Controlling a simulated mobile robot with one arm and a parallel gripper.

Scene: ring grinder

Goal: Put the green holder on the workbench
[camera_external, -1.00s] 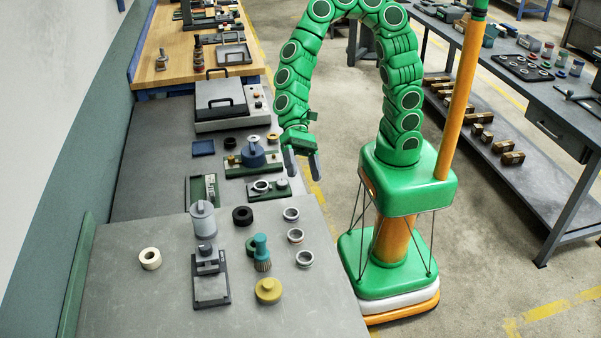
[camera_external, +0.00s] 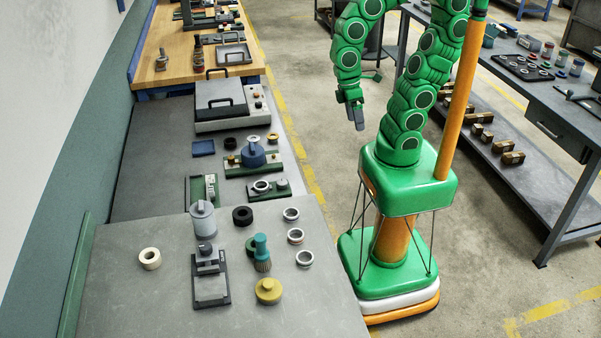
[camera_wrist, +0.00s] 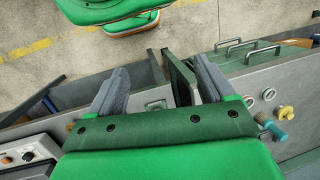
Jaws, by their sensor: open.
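Several green pieces lie on the grey bench in the external view, and I cannot tell for sure which one is the green holder. One is a green base with a silver ring and a grey knob (camera_external: 281,183), near the bench's right edge. Behind it is a green base under a blue round part (camera_external: 253,154). A green tray-like piece (camera_external: 196,187) lies to the left. My gripper (camera_external: 358,123) is open and appears empty, in the air right of the bench, apart from these pieces. Its grey fingers show in the wrist view (camera_wrist: 162,82); the gripper body hides much of the bench there.
The near grey bench (camera_external: 130,300) holds rings, a teal brush (camera_external: 262,252), a yellow knob (camera_external: 268,290) and a clamp stand (camera_external: 211,285). A wooden-topped workbench (camera_external: 177,75) stands at the back. Open floor lies right of the grey bench. Drawer handles (camera_wrist: 227,43) show in the wrist view.

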